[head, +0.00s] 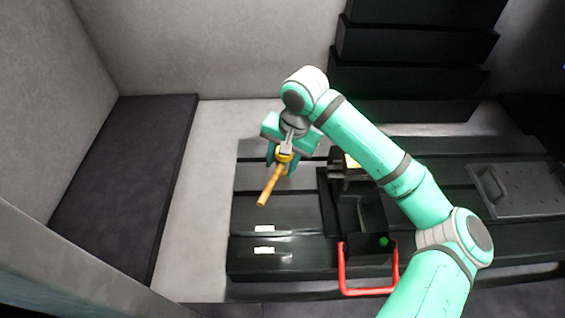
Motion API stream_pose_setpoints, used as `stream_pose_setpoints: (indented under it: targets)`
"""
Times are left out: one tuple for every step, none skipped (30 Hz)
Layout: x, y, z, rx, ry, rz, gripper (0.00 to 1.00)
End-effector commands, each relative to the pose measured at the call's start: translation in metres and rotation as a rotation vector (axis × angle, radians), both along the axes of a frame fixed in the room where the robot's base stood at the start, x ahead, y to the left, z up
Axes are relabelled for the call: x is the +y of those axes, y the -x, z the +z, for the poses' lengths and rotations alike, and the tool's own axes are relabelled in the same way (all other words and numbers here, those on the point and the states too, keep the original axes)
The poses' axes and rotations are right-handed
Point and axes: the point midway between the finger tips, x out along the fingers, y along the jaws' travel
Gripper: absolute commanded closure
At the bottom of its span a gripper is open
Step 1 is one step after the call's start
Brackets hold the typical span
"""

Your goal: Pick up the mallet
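The mallet (270,186) shows in the head view left of centre, over the dark slatted bed. Its orange-brown handle points down and to the left in the picture, with a yellow part at its upper end. My gripper (285,153) is at that upper end, and its grey and green parts overlap the mallet there. The fingertips and the rest of the mallet's upper end are partly hidden. I cannot tell whether the fingers are closed on it, or whether the mallet is clear of the bed.
A dark fixture with a red handle (343,275) stands on the bed (255,215) right of the mallet. Small pale labels (264,229) lie at its left. A grey plate (515,190) is at the right. Black stepped blocks (400,80) rise behind. The pale floor strip (195,210) at left is clear.

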Motion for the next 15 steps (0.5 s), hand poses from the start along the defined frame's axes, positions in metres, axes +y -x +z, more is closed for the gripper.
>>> stream_pose_setpoints:
  targets:
    - [0.001, -0.001, -0.004, 0.001, 0.001, -0.001, 0.61]
    - [0.001, -0.001, -0.008, 0.002, 0.001, -0.001, 0.61]
    - [0.002, -0.002, -0.013, 0.002, 0.002, -0.001, 0.61]
    - [0.003, -0.003, -0.017, 0.002, 0.001, -0.001, 0.61]
    - [0.004, -0.004, -0.022, 0.003, 0.003, -0.001, 0.61]
    - [0.005, -0.006, -0.027, 0.001, 0.002, -0.001, 0.61]
    - [0.006, -0.006, -0.031, 0.002, 0.002, -0.001, 0.61]
    - [0.007, -0.006, -0.035, 0.003, 0.002, -0.002, 0.61]
    - [0.008, -0.007, -0.039, 0.001, 0.001, -0.002, 0.61]
    - [0.008, -0.007, -0.042, 0.001, 0.002, -0.002, 0.61]
    - [0.008, -0.007, -0.044, 0.002, 0.001, -0.002, 0.61]
    - [0.009, -0.007, -0.046, 0.002, 0.001, -0.002, 0.61]
    - [0.009, -0.007, -0.047, 0.002, 0.0, -0.002, 0.61]
    - [0.009, -0.007, -0.048, 0.001, 0.001, -0.003, 0.61]
    - [0.009, -0.007, -0.048, 0.001, 0.0, -0.003, 0.61]
